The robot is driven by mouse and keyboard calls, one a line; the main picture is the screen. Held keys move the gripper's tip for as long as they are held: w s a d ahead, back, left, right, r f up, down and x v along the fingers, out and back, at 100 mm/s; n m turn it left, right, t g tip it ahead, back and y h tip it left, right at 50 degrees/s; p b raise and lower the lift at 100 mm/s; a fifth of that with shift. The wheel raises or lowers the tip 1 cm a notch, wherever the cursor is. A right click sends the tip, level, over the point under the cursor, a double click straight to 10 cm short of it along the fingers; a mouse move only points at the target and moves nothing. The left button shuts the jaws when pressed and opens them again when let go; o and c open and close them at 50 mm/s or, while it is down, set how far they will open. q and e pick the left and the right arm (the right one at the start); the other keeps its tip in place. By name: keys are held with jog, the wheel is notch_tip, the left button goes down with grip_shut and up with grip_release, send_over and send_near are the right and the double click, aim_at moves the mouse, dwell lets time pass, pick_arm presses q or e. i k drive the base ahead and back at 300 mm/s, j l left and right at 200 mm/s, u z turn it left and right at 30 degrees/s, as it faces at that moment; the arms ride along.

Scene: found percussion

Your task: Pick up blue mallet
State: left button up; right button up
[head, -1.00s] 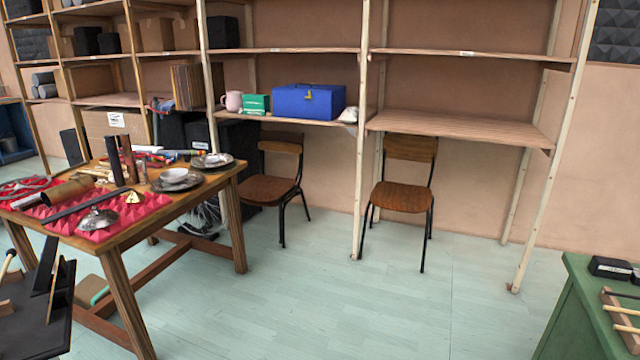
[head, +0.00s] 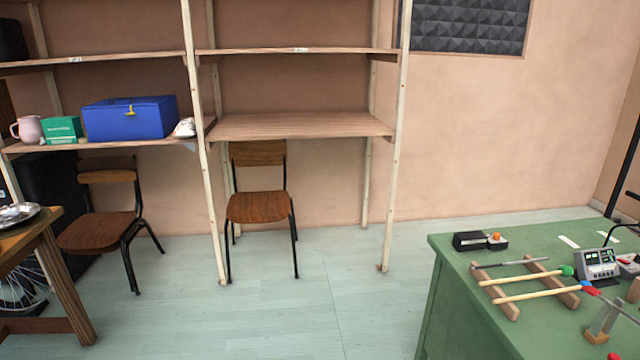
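The blue mallet (head: 540,295) lies on the green table at the right. It has a pale wooden handle and a small blue head (head: 587,287) at its right end. It rests across two wooden bars of a rack (head: 498,295). A mallet with a green head (head: 525,278) lies beside it, just behind. A thin dark rod (head: 510,263) lies behind that one. A red-tipped item touches or nearly touches the blue head; I cannot tell which. Neither of my grippers is in view.
The green table (head: 455,315) also holds a black box (head: 467,241), a grey device with a display (head: 597,263) and a wooden block with metal prongs (head: 598,335). Two chairs (head: 262,205) stand by shelves at the left. The floor (head: 340,310) between is clear.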

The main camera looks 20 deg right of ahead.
aim_at(582, 283)
jog(key=i+z, duration=0.2)
jog(key=z, duration=0.15)
jog(key=i+j+z, duration=0.15)
jog(key=z, duration=0.15)
jog(key=i+j+z, duration=0.1)
jog(key=z, duration=0.25)
jog(key=i+j+z, duration=0.5)
jog(key=z, duration=0.25)
